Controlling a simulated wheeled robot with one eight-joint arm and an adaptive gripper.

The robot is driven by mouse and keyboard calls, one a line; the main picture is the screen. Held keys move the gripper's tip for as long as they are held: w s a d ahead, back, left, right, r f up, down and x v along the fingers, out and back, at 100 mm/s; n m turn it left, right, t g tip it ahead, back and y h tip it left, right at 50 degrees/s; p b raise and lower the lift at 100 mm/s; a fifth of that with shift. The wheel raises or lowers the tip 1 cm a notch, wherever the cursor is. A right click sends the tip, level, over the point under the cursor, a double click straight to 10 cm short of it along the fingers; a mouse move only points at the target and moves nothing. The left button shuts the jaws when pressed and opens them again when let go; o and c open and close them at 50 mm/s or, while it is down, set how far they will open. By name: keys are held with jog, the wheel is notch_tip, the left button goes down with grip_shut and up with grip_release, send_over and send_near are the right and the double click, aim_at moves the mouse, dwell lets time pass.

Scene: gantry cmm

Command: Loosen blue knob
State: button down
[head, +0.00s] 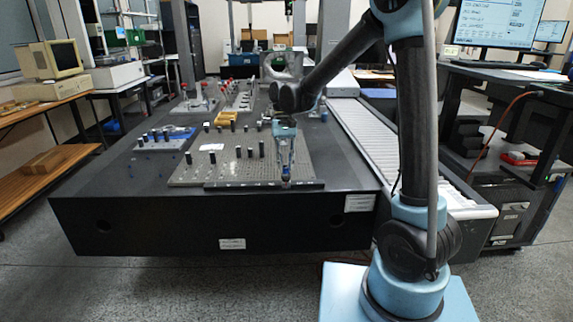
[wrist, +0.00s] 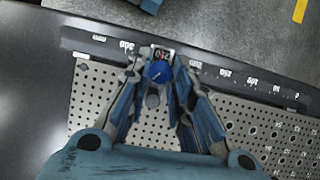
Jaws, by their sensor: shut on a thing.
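The blue knob (wrist: 157,72) shows in the wrist view at the front edge of a perforated plate, with a small dark label with white marks just beyond it. My gripper (wrist: 158,80) has its two blue-and-grey fingers on either side of the knob and is shut on it. In the head view my gripper (head: 286,178) points down at the plate's front edge. The knob shows there only as a small blue spot between the fingertips.
The perforated plate (head: 222,175) carries several dark upright posts and lies on a large black table (head: 120,205). A blue fixture (head: 163,138) and other fixtures stand further back. A roller conveyor (head: 370,140) runs along the right side.

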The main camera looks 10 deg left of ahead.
jog(key=c, duration=1.4)
grip_release()
jog(key=v, duration=1.2)
